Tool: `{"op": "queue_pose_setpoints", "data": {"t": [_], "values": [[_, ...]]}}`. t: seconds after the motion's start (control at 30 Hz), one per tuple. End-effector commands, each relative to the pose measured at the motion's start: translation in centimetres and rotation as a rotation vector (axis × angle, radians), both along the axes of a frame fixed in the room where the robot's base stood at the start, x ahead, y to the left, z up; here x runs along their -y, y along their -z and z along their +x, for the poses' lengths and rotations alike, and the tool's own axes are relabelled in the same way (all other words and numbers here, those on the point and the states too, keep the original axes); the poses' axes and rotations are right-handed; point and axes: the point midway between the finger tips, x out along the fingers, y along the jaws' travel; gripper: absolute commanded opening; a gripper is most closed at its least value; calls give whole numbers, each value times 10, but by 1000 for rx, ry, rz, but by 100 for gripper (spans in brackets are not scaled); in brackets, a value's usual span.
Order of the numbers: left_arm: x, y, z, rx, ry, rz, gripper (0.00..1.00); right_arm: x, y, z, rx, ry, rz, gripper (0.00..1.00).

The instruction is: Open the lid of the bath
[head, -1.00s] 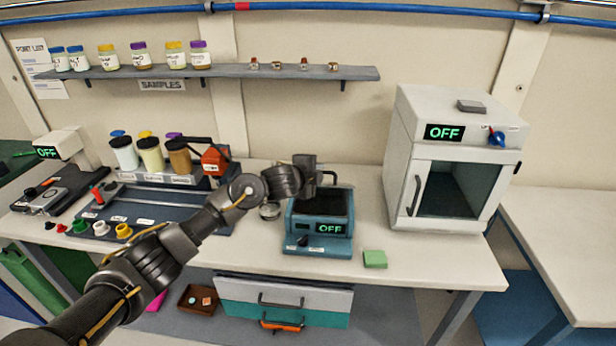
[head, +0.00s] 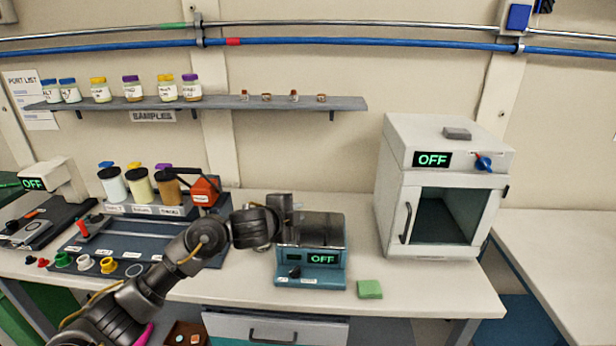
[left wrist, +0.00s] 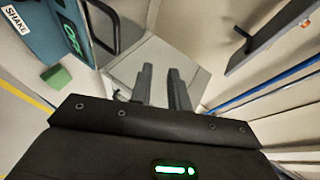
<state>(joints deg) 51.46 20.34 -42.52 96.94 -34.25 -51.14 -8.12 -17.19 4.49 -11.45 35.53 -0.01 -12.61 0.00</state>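The bath (head: 310,274) is a teal box on the bench with a lit OFF display. Its top is a dark grey see-through panel or opening (head: 318,228); I cannot tell how far the lid is raised. In the left wrist view the bath (left wrist: 42,42) is at the upper left, with a dark loop handle (left wrist: 103,25) at its right edge. My left gripper (head: 290,205) is at the bath's left back corner, partly hidden by its own wrist. In the wrist view its fingers (left wrist: 162,88) are apart with nothing between them, and are clear of the handle. My right gripper is not seen.
A white oven (head: 392,238) with an OFF display stands right of the bath. A green block (head: 369,289) lies in front of it. Sample bottles and a dark rack (head: 145,212) stand left. A shelf (head: 225,105) with jars hangs above. The right bench (head: 560,245) is clear.

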Motion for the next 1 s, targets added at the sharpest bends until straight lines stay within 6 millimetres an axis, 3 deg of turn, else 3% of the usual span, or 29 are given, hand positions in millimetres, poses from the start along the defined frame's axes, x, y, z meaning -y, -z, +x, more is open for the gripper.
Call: {"op": "queue_pose_setpoints", "data": {"t": [0.13,0.23,0.37,0.5,0.7,1.0], "values": [[2,58,-44,-116,-83,-134,18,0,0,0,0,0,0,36],[-8,100,-85,-225,-195,-255,18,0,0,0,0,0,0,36],[-33,152,-146,-382,-376,-395,18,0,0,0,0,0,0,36],[-69,201,-224,-559,-601,-514,18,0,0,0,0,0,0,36],[-111,240,-316,-738,-864,-601,18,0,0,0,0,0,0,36],[-150,260,-412,-892,-1125,-644,18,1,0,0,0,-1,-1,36]]}}
